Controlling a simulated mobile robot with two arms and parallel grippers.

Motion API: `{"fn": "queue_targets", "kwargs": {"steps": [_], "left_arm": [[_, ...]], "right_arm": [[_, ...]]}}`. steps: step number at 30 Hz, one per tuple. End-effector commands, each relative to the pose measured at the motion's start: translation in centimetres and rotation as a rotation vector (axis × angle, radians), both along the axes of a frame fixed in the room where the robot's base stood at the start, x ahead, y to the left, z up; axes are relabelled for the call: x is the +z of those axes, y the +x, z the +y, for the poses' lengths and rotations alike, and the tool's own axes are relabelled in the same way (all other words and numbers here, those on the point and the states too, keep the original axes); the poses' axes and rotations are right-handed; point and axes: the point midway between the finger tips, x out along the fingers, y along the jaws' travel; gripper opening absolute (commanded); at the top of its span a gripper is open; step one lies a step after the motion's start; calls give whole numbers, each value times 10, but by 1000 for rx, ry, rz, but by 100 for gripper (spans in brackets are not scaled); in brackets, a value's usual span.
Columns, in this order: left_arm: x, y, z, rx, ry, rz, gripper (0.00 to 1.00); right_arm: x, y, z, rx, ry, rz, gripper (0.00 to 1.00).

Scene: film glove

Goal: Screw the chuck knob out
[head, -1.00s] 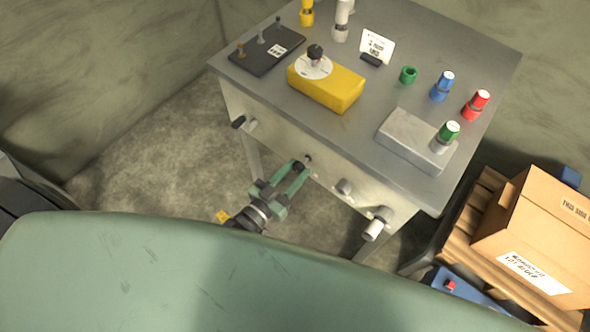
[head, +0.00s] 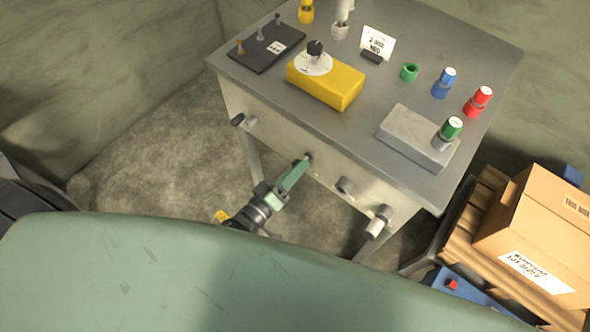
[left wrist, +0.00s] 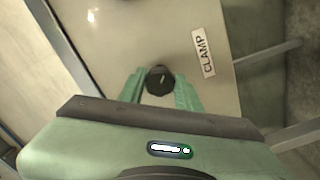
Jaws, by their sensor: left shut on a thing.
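My left gripper (head: 302,165), with green fingers, reaches the front panel of the grey bench (head: 235,100). It is shut on a small dark round knob (left wrist: 158,79) with a pale pointer mark. The left wrist view shows the knob between the two fingertips. A label reading CLAMP (left wrist: 204,52) is on the panel to the right of this knob. No chuck label can be read, so I cannot tell whether this is the chuck knob. My right gripper is not in view.
The bench top holds a yellow block (head: 325,82), a dark board (head: 264,47), a grey block (head: 405,138) and several coloured cylinders. A cardboard box (head: 530,225) on a wooden pallet stands right of the bench. Open floor (head: 160,150) lies left of it.

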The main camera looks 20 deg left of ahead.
Motion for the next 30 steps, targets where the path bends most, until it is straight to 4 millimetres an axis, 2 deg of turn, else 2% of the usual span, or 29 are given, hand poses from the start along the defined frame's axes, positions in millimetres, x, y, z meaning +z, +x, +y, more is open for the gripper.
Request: {"fn": "queue_targets", "kwargs": {"steps": [30], "left_arm": [[1,1,-1,-4,-902,323,0]], "right_arm": [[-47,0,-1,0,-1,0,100]]}}
